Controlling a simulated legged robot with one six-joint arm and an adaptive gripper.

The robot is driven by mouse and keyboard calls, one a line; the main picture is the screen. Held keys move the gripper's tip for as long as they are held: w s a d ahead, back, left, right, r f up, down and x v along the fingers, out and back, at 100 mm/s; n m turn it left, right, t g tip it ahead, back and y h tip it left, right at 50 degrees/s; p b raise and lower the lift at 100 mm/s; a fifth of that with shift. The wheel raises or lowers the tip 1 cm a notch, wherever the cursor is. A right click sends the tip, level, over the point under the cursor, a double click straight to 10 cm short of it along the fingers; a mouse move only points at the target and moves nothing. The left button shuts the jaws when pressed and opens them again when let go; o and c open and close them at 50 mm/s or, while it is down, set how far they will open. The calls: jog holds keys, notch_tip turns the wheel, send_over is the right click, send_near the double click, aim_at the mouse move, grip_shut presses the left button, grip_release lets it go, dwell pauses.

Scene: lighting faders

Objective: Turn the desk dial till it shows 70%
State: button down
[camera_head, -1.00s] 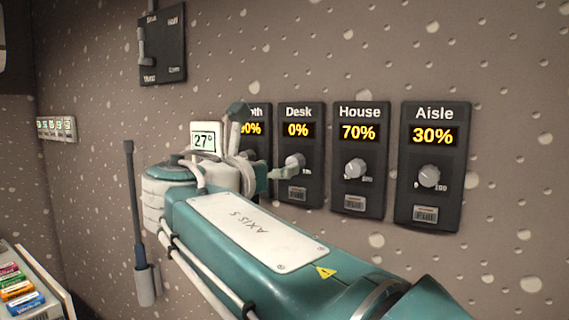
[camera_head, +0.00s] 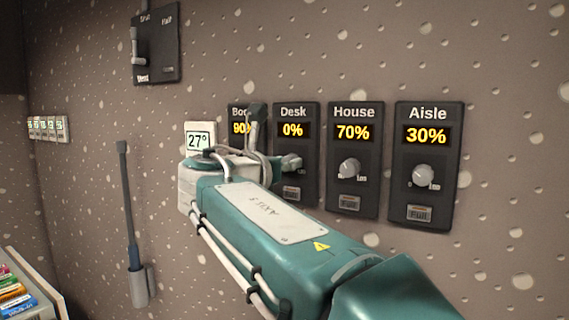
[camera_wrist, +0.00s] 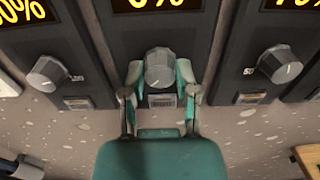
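The desk dial is a grey knob (camera_head: 291,162) on a dark panel labelled Desk (camera_head: 293,112), whose yellow display (camera_head: 293,130) reads 0%. In the wrist view the same knob (camera_wrist: 159,68) sits between the two fingers of my gripper (camera_wrist: 159,76). One finger is on each side, with a narrow gap between each fingertip and the knob, so the gripper looks open around it. In the head view my teal arm and wrist hide most of the gripper and part of the dial's left side.
To the left is the Booth panel (camera_head: 237,118) at 90%, partly hidden by my wrist. To the right are House (camera_head: 353,160) at 70% and Aisle (camera_head: 422,165) at 30%. A 27° thermostat (camera_head: 199,136), a wall lever box (camera_head: 157,45) and a blue-handled tool (camera_head: 130,205) are further left.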

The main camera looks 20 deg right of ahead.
jog(key=shift+m, duration=0.3)
jog(key=shift+w+a+f+n, duration=0.1)
jog(key=shift+f+n, duration=0.1)
jog(key=shift+n, duration=5.65)
jog(key=shift+s+d+f+n, duration=0.1)
jog(key=shift+f+n, duration=0.05)
jog(key=shift+n, duration=5.75)
jog(key=shift+w+a+f+n, duration=0.1)
jog(key=shift+f+n, duration=0.1)
jog(key=shift+n, duration=5.65)
